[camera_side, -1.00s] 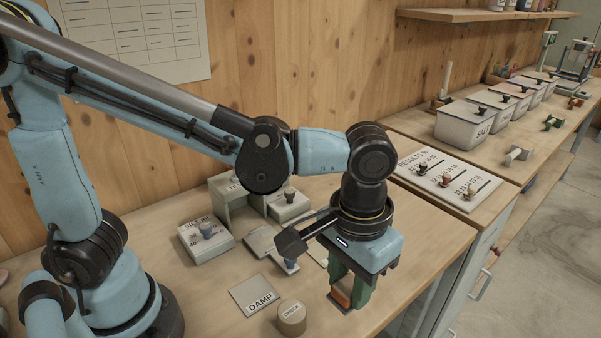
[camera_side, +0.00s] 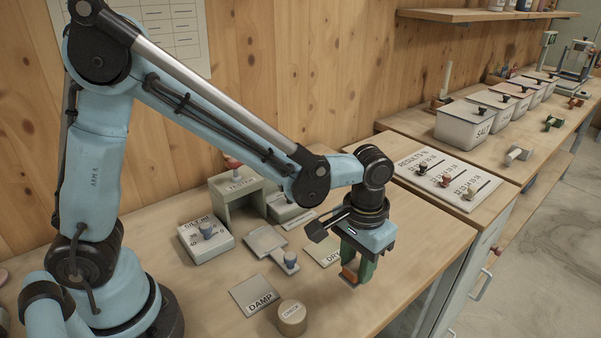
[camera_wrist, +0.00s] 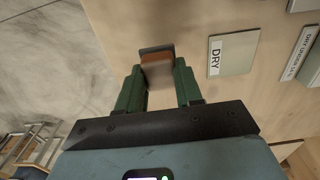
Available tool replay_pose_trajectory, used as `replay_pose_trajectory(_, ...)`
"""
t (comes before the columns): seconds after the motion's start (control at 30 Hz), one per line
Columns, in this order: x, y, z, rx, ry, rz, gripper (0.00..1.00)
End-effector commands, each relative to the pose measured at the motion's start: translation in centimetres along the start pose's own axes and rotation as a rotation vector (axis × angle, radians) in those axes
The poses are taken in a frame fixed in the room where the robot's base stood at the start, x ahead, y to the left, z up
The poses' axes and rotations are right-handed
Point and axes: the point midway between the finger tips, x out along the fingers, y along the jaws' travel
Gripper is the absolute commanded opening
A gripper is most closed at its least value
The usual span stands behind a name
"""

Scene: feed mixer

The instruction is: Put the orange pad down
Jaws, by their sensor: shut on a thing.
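My gripper (camera_side: 360,268) has green fingers and is shut on the orange pad (camera_side: 348,274), over the right part of the wooden bench. In the wrist view the orange pad (camera_wrist: 157,66) shows between the fingertips of my gripper (camera_wrist: 158,88), with a dark grey strip along its far edge. The pad is partly hidden by the fingers. I cannot tell for sure whether it touches the bench top or hangs just above it. A card marked DRY (camera_side: 325,252) lies to the left of my gripper; it also shows in the wrist view (camera_wrist: 232,54).
A DAMP card (camera_side: 254,294) and a round CHECK block (camera_side: 291,318) lie at the front. A dial box (camera_side: 205,240), a small plate with a knob (camera_side: 272,246) and a grey stand (camera_side: 240,199) are further left. The results board (camera_side: 445,180) is behind right. Bare bench lies around my gripper.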

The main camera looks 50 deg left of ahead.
Motion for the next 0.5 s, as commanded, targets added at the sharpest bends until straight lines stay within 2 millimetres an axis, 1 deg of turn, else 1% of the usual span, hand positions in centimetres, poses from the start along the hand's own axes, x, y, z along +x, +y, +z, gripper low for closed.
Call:
replay_pose_trajectory(0.1,1.7,0.0,0.0,0.000,0.000,0.000,0.02)
replay_pose_trajectory(0.2,2.8,0.0,0.0,0.000,0.000,0.000,0.02)
replay_pose_trajectory(0.3,3.4,0.0,0.1,0.000,0.000,0.000,0.02)
replay_pose_trajectory(0.5,3.4,0.0,0.1,0.000,0.000,0.000,0.02)
